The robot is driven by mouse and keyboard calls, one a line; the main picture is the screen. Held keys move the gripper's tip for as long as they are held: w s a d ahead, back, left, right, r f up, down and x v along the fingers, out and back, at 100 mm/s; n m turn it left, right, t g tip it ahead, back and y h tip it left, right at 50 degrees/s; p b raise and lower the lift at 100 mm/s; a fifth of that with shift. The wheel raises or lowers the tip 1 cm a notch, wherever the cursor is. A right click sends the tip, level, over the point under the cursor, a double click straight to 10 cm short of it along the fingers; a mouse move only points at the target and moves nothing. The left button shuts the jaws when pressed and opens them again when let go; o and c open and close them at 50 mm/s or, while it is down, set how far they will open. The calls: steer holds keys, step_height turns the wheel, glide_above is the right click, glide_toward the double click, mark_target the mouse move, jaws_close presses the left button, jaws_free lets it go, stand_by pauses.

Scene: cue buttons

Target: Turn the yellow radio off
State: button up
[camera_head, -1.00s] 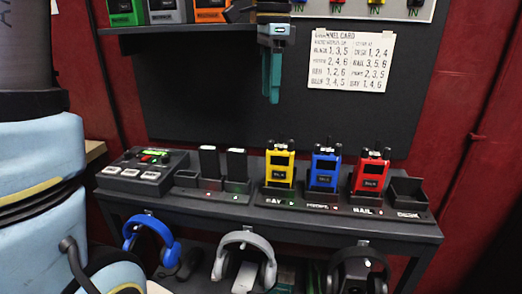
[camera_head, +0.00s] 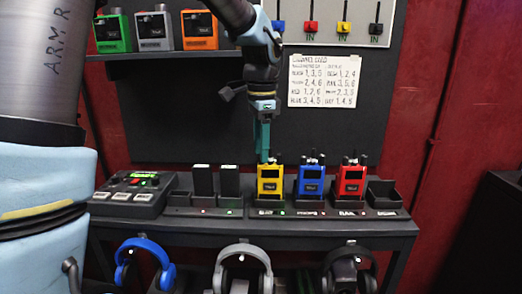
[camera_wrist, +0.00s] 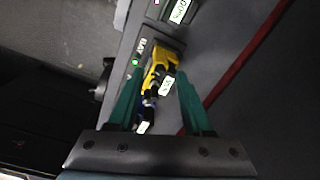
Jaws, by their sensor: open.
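The yellow radio (camera_head: 270,181) stands upright in the first labelled slot of the dock, beside the blue radio. In the wrist view the yellow radio (camera_wrist: 160,68) lies between and beyond my two fingers, with its dark top knobs toward me. A green light (camera_wrist: 135,62) glows on the dock beside it. My gripper (camera_head: 263,158) points down just above the yellow radio's top left in the head view. Its teal fingers are open and hold nothing; the wrist view also shows my gripper (camera_wrist: 160,85). Whether a finger touches the radio I cannot tell.
The blue radio (camera_head: 311,176) and red radio (camera_head: 350,179) stand to the right, then an empty slot (camera_head: 383,194). Dark battery packs (camera_head: 203,181) and a button box (camera_head: 133,193) stand to the left. Headphones (camera_head: 242,262) hang below. A shelf with coloured devices (camera_head: 200,30) is above.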

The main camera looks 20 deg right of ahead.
steer(key=shift+f, duration=0.7)
jaws_close()
